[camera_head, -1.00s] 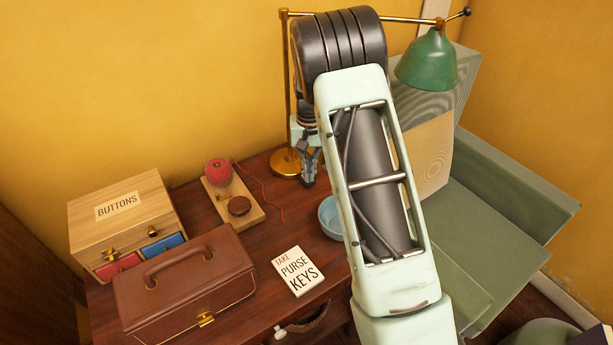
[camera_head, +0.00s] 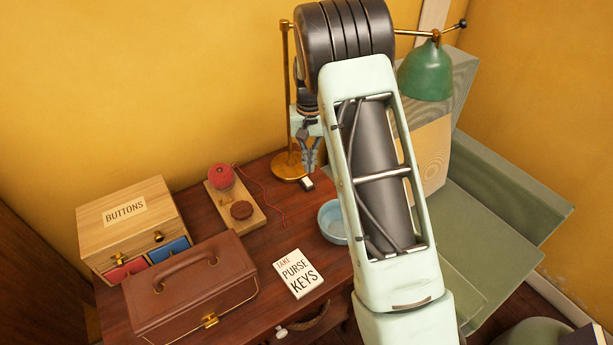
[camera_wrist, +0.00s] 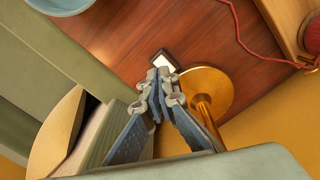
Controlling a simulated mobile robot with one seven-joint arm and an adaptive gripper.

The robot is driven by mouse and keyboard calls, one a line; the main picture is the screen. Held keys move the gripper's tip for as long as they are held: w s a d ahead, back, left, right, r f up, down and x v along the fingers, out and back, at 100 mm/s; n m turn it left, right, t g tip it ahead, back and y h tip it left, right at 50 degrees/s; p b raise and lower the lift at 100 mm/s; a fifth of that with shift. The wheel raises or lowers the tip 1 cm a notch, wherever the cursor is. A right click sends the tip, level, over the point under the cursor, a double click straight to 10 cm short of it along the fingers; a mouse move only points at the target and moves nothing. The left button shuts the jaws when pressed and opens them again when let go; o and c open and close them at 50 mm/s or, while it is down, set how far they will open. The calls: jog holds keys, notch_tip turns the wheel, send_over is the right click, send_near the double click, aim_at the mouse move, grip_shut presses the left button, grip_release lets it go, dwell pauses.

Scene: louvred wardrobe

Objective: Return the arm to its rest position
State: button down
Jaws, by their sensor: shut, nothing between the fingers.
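My arm rises in front of the camera and bends over at the top, so my gripper (camera_head: 308,168) hangs down near the back of the wooden table (camera_head: 290,230). The gripper is shut with nothing in it. In the wrist view the closed fingers (camera_wrist: 163,80) point toward the tabletop, beside the round brass lamp base (camera_wrist: 208,92). A small pale-topped block (camera_wrist: 165,62) lies on the table just beyond the fingertips; it also shows below the gripper in the head view (camera_head: 307,184).
A brass lamp with a green shade (camera_head: 425,72) stands close by the arm. A blue bowl (camera_head: 332,222), wooden tray (camera_head: 250,217) with red yarn, note card (camera_head: 299,273), brown case (camera_head: 190,290) and BUTTONS box (camera_head: 128,225) are on the table.

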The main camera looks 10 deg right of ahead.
jog(key=shift+r, duration=0.7)
jog(key=a+r+n+t, duration=0.3)
jog(key=r, duration=0.8)
jog(key=a+r+n+t+h+p, duration=0.1)
jog(key=a+r+n+t, duration=0.2)
jog(key=r, duration=0.8)
jog(key=a+r+n+t, duration=0.2)
jog(key=a+r+t, duration=0.15)
jog(key=r, duration=0.75)
jog(key=s+d+f+m+g, duration=0.1)
jog(key=s+d+f+m, duration=0.15)
jog(key=s, duration=0.85)
jog(key=s+d+f+m+g+y, duration=0.15)
jog(key=s+d+f, duration=0.25)
jog(key=s, duration=0.6)
jog(key=s+d+f+m+g+h, duration=0.1)
jog(key=s+d+f+m, duration=0.25)
jog(key=s, duration=0.75)
notch_tip(320, 180, up, 14)
jog(key=p, duration=1.4)
jog(key=shift+w+a+f+n, duration=0.15)
jog(key=shift+w+a+n, duration=0.1)
jog(key=shift+w+n, duration=0.2)
jog(key=shift+y, duration=0.25)
